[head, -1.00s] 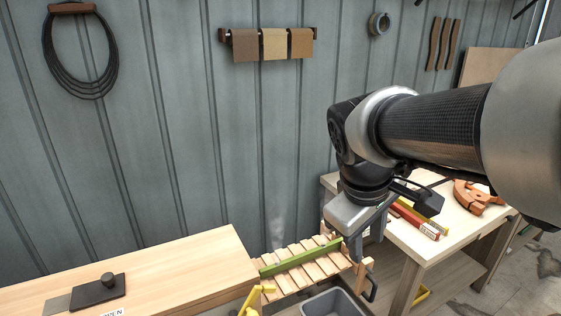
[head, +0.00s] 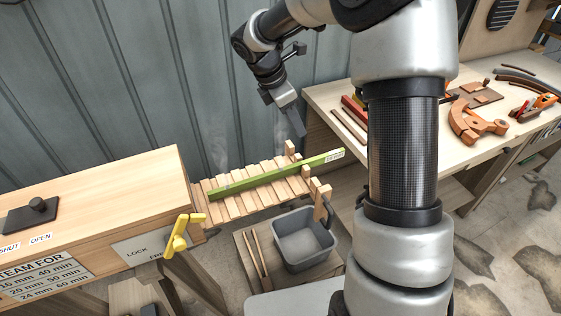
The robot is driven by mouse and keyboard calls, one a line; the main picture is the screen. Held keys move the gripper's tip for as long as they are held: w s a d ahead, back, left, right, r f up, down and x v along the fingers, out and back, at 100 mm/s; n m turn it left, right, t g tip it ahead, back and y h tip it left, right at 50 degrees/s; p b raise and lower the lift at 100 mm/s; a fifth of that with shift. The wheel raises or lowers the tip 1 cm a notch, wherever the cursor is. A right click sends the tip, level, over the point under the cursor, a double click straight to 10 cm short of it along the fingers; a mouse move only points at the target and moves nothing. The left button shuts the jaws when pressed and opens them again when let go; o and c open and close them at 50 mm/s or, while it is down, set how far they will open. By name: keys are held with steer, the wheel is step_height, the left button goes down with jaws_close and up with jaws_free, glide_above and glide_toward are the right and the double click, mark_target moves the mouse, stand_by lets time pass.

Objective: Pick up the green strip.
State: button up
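The green strip (head: 262,179) lies lengthwise along a rack of pale wooden slats (head: 238,207). A white label is on its right end, which sticks out past the rack's right end posts. My gripper (head: 296,124) is above and behind the strip's right half, in front of the wall. It points down and appears apart from the strip. The fingers overlap from this side, so I cannot tell whether they are open. I see nothing held in them.
A wooden steam box (head: 110,200) with a yellow lever (head: 180,236) adjoins the rack's left end. A grey bin (head: 303,240) stands below in front. A workbench (head: 340,92) with clamps and strips is at right. The ribbed wall (head: 90,80) is close behind.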

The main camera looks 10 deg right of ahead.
glide_toward(313, 159)
steer(key=x, duration=0.8)
steer(key=shift+w+f, duration=0.15)
steer(key=shift+f, duration=0.15)
steer(key=shift+c, duration=0.2)
jaws_close()
